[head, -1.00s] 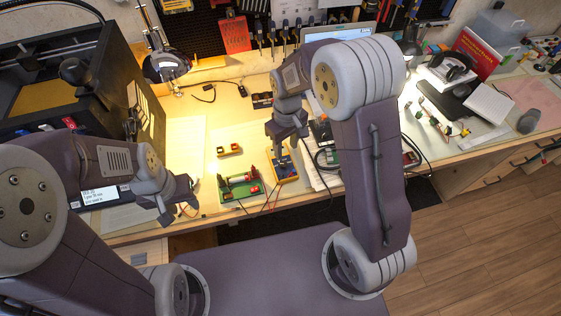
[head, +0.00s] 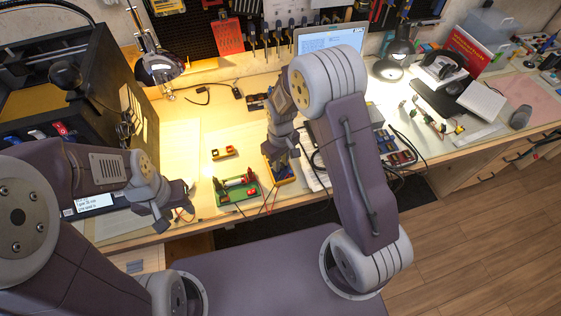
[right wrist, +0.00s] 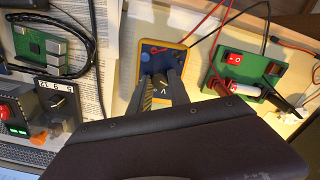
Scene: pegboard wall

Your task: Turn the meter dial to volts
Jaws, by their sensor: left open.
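The meter (head: 285,180) is a small box with a yellow rim and a blue face, lying on the bench near its front edge. It also shows in the right wrist view (right wrist: 183,25). My right gripper (head: 281,161) is down over the meter. In the right wrist view its two grey fingers (right wrist: 160,78) are apart over the meter's lower part, where the dial is mostly hidden. I cannot tell whether they touch the dial. My left gripper (head: 172,217) is open and empty at the bench's front edge, left of the meter.
A green board (head: 237,188) with red parts and leads lies just left of the meter. A small yellow-and-red block (head: 223,152) is behind it. Red and black leads run near the meter. A black cabinet (head: 90,80) stands at left, a laptop (head: 335,38) at the back.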

